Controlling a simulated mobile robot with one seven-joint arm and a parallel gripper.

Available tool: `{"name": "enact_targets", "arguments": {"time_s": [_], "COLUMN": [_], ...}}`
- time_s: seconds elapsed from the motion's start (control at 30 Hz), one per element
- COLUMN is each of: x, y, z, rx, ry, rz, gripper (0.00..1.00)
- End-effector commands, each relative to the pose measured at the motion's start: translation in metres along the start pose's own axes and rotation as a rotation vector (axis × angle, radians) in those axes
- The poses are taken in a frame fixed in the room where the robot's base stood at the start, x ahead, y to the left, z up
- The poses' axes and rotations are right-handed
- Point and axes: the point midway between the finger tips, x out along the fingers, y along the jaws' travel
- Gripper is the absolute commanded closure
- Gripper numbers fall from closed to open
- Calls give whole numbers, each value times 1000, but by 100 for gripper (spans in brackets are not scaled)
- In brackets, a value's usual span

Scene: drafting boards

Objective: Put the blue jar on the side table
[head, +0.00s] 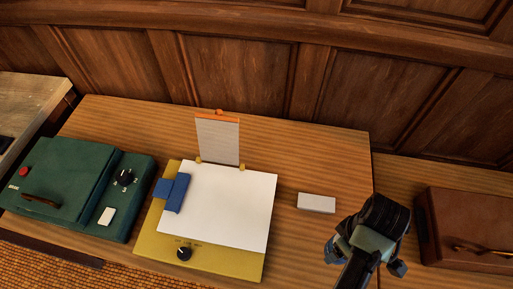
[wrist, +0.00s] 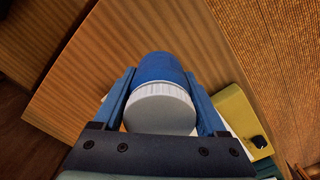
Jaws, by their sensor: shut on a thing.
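The blue jar (wrist: 158,68) with a white ribbed lid is between the two fingers of my gripper (wrist: 160,82) in the wrist view. The fingers press on its sides and its lid faces the camera. In the head view my gripper (head: 362,258) is over the right front part of the wooden desk, near its right edge, and I cannot make out the jar there. A lower wooden surface (head: 405,172) adjoins the desk on the right, and a pale wooden table (head: 38,93) stands at the far left. I cannot tell which is the side table.
The desk (head: 300,150) holds a green case (head: 62,180), a yellow board (head: 215,258) with white paper and a blue block (head: 177,192), an upright card (head: 218,140) and a grey-white block (head: 316,203). A brown case (head: 470,220) lies on the right surface. The desk's back right is clear.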

Motion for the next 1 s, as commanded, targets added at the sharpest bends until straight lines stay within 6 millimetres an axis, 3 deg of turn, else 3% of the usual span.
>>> {"name": "enact_targets", "arguments": {"time_s": [0.37, 0.6, 1.0], "x": [-2, 38, 88], "y": [3, 2, 2], "z": [5, 6, 5], "rx": [-18, -17, -18], "ry": [2, 0, 1], "rz": [-1, -4, -2], "gripper": [100, 100, 100]}}
